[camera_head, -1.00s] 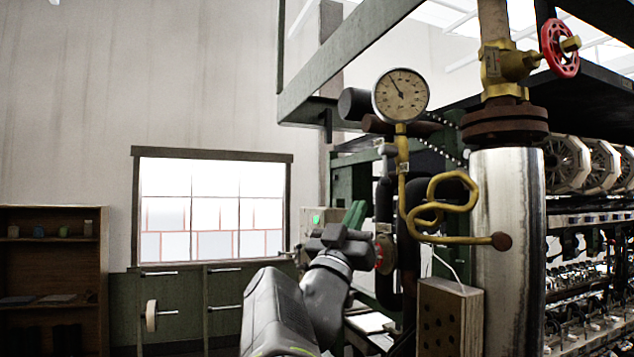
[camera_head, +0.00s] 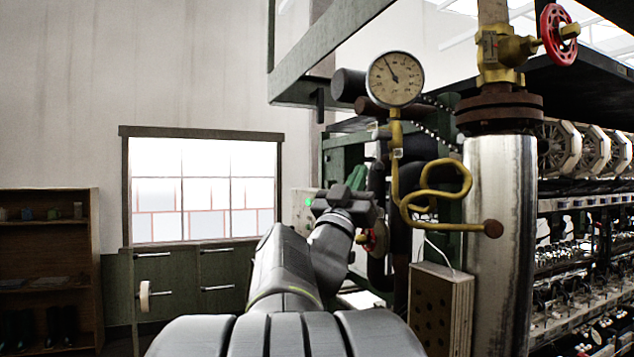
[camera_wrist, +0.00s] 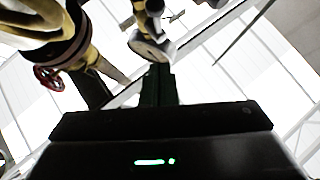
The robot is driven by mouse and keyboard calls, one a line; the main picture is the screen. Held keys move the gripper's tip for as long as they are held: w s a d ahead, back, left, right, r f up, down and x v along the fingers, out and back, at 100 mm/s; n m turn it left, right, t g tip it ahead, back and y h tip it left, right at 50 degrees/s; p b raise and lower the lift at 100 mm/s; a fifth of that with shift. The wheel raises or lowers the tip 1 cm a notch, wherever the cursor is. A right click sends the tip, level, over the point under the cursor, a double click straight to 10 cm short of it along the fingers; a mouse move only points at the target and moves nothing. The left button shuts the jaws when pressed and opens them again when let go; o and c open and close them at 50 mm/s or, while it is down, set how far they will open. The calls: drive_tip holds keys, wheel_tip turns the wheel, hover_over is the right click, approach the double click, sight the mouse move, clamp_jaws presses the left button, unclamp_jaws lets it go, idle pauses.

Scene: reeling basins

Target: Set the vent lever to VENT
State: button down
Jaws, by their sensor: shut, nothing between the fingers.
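I cannot pick out a lever marked VENT or read any VENT label. My gripper (camera_head: 356,177) is raised in the middle of the head view, in front of the dark pipework and left of the yellow coiled pipe (camera_head: 408,205). Its dark green fingers point up and away, close together and empty. In the wrist view the fingers (camera_wrist: 157,72) are shut. A pale metal fitting with a rounded end (camera_wrist: 150,42) shows just beyond their tips; I cannot tell what it is or whether they touch it.
A round gauge (camera_head: 395,78) tops the coiled pipe. A steel column (camera_head: 500,230) with a red handwheel valve (camera_head: 558,40) stands right, before the reeling machinery. A perforated wooden box (camera_head: 440,310) is low beside it. A green cabinet (camera_head: 225,270) stands below the window.

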sight(379, 152)
drive_tip(key=w+d+r+p, duration=0.2)
drive_tip(key=w+d+r, duration=0.1)
drive_tip(key=w+d, duration=0.1)
drive_tip(key=shift+w+p, duration=0.3)
drive_tip(key=shift+w, duration=0.45)
drive_tip(key=shift+d+f+m+h+b, duration=0.15)
drive_tip(key=shift+f+m+h+b, duration=0.1)
drive_tip(key=shift+m+h+b, duration=0.2)
